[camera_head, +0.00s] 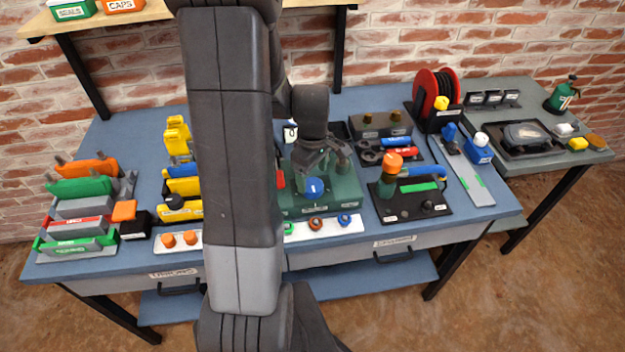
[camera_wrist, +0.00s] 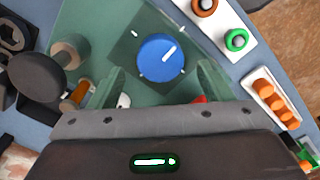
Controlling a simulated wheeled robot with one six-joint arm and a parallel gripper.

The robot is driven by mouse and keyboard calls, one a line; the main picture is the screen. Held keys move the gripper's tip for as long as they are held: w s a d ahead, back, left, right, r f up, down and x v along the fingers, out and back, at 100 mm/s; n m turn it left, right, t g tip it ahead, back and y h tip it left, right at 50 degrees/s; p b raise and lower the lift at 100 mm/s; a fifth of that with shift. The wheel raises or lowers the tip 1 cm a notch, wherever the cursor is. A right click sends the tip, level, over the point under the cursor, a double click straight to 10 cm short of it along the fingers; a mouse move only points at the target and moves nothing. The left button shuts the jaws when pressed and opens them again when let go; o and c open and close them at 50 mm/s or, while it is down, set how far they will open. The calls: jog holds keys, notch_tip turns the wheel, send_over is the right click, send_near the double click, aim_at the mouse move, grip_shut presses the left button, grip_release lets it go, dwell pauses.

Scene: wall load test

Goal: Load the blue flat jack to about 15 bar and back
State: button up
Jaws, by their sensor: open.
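A blue round knob (camera_head: 314,187) with a white pointer line sits on a green box (camera_head: 345,193) in the middle of the bench. In the wrist view the blue knob (camera_wrist: 160,62) lies ahead of my fingers, its line slanting to the upper right. My gripper (camera_head: 318,170) is over the green box, pointing down close to the knob. In the wrist view my gripper (camera_wrist: 161,84) has its two fingers spread apart, with nothing between them. A hand pump (camera_head: 390,188) with an orange top and blue handle stands right of the box. I cannot tell which thing is the flat jack.
A white strip (camera_head: 328,226) with coloured rings lies in front of the box. A slab rack (camera_head: 85,222) stands at the left, yellow tools (camera_head: 180,187) beside my arm. A red hose reel (camera_head: 433,96) is at the back right. My arm hides part of the bench.

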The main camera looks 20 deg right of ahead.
aim_at(312, 184)
jog(key=shift+f, duration=1.6)
jog(key=c, duration=1)
